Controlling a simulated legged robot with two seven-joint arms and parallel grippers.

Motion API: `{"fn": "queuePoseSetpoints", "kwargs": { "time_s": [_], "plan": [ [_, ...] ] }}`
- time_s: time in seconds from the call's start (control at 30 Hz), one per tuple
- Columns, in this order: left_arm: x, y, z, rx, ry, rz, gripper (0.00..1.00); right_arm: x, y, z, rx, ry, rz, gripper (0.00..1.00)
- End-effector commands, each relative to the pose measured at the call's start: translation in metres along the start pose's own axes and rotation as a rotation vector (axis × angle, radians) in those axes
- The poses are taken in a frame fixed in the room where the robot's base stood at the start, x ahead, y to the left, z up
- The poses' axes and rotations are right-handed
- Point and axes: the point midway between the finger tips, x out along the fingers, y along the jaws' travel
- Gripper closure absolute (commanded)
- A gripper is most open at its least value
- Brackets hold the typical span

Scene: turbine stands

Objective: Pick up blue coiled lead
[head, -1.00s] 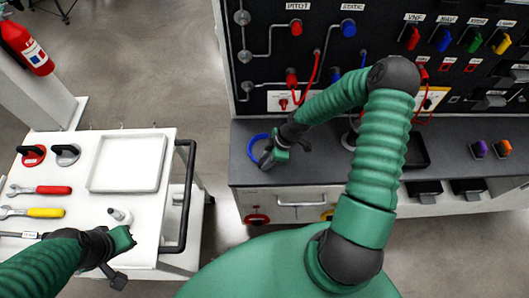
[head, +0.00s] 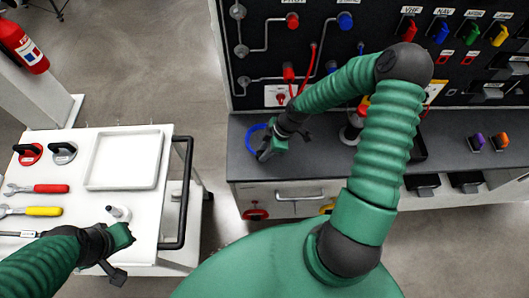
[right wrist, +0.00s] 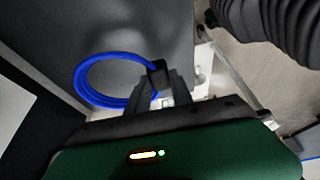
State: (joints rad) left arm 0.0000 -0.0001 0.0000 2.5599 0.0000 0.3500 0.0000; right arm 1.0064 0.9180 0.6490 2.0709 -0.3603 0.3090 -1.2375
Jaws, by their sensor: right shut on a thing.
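The blue coiled lead (head: 251,130) is a loop at the left end of the dark bench top, partly hidden behind my right gripper (head: 266,155). In the right wrist view the lead's loop (right wrist: 82,82) extends to the left of the fingers, and a black band wraps the coil at the fingertips (right wrist: 165,85). The right gripper is shut on the lead there. I cannot tell whether the lead touches the bench. My left gripper (head: 122,258) hangs over the front right of the white trolley, apart from the lead; its finger gap is not clear.
The dark bench (head: 330,165) has a panel of hoses and coloured connectors behind it. A dark tray (head: 420,145) and purple and orange knobs (head: 487,141) lie to the right. The white trolley (head: 165,235) holds tools and a white tray (head: 125,183). Floor separates trolley and bench.

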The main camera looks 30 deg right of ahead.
Motion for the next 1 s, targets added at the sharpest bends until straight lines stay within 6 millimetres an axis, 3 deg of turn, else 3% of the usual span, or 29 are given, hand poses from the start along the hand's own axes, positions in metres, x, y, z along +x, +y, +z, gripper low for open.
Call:
{"fn": "queuePoseSetpoints", "kwargs": {
  "time_s": [0.47,0.53,0.7,1.0],
  "plan": [
    [0.01,0.0,0.002,0.0,0.0,0.0,1.0,-0.006,-0.129,0.0,-0.001,-0.003,-0.01,1.0],
    [-0.016,0.0,-0.003,0.0,-0.002,0.0,1.0,-0.018,-0.135,-0.008,0.001,0.005,-0.012,1.0],
    [-0.042,0.0,-0.01,0.0,0.001,0.0,1.0,-0.015,-0.147,-0.007,0.003,0.005,-0.013,1.0],
    [-0.051,0.0,-0.012,0.0,0.0,0.0,1.0,-0.01,-0.155,-0.001,0.0,-0.001,-0.008,1.0]
  ]
}}
